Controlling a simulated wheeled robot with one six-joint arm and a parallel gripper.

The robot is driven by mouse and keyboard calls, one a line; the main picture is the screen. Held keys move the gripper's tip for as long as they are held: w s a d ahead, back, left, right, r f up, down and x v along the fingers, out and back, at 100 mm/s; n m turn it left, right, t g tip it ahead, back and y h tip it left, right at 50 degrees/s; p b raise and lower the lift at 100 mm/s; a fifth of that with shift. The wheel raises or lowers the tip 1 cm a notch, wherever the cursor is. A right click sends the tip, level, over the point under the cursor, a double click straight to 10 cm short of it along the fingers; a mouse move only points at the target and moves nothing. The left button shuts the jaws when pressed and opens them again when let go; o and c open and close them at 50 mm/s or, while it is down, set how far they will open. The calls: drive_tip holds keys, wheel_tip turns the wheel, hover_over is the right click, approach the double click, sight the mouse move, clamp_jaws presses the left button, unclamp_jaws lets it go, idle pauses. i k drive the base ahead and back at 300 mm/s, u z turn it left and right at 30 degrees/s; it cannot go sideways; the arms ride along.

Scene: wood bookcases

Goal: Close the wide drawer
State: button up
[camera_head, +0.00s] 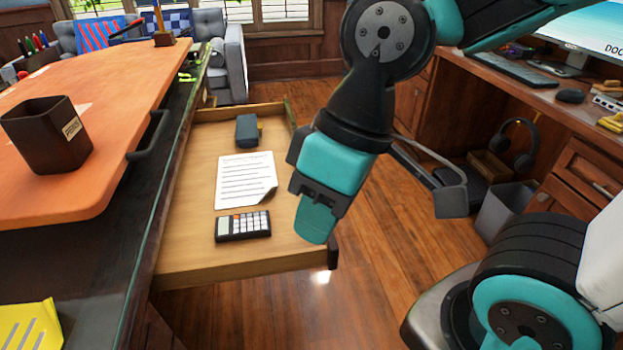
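The wide drawer (192,240) is pulled far out from under the dark desk, toward the right. It holds a white sheet of paper (245,180), a calculator (243,226) and a small dark box (246,130). My gripper (316,218) points down at the drawer's outer, right-hand end and covers much of that edge. I cannot tell whether it touches the drawer. Its fingers overlap in this view, so their opening is not clear. I see nothing held in it. A dark piece (332,256) shows at the drawer's near right corner.
A dark handle (148,134) projects at the desk's edge. At the right are a computer desk, a grey bin (501,212) and headphones (517,143). Wooden floor (375,240) is clear right of the drawer.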

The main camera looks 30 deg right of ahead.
sight(189, 256)
drive_tip(key=k, duration=0.95)
drive_tip(key=z, duration=1.6)
drive_tip(key=i, duration=1.4)
drive_tip(key=u, duration=2)
